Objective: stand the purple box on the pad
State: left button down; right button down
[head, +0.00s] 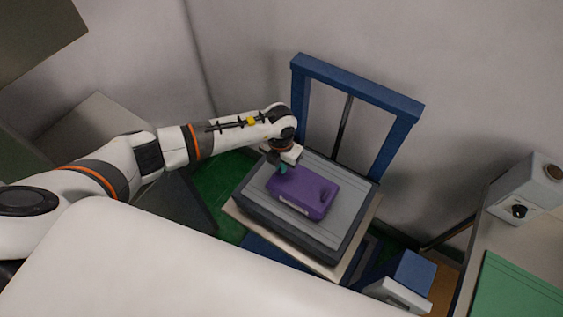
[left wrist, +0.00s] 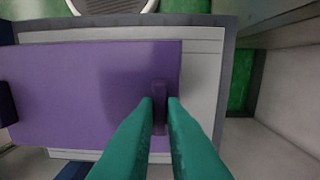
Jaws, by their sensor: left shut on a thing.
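The purple box (head: 305,193) is over the grey pad-like top (head: 335,222) inside the blue frame in the head view. I cannot tell whether it touches that surface. The purple box (left wrist: 85,95) fills much of the left wrist view, with a small raised purple tab (left wrist: 159,92) near its right edge. My left gripper (head: 283,169) is at the box's left end; its green fingers (left wrist: 160,103) are shut on the tab. My right gripper is not seen.
A blue upright frame (head: 358,82) stands behind the grey top. A blue-and-white device (head: 408,273) is at the lower right. A counter with a grey box (head: 525,188) and a green mat (head: 515,290) is at the right. Walls close in behind.

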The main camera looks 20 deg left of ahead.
pick_arm(q)
jog(key=shift+f, duration=0.1)
jog(key=c, duration=1.5)
grip_release()
notch_tip(320, 180, up, 12)
jog(key=b, duration=0.3)
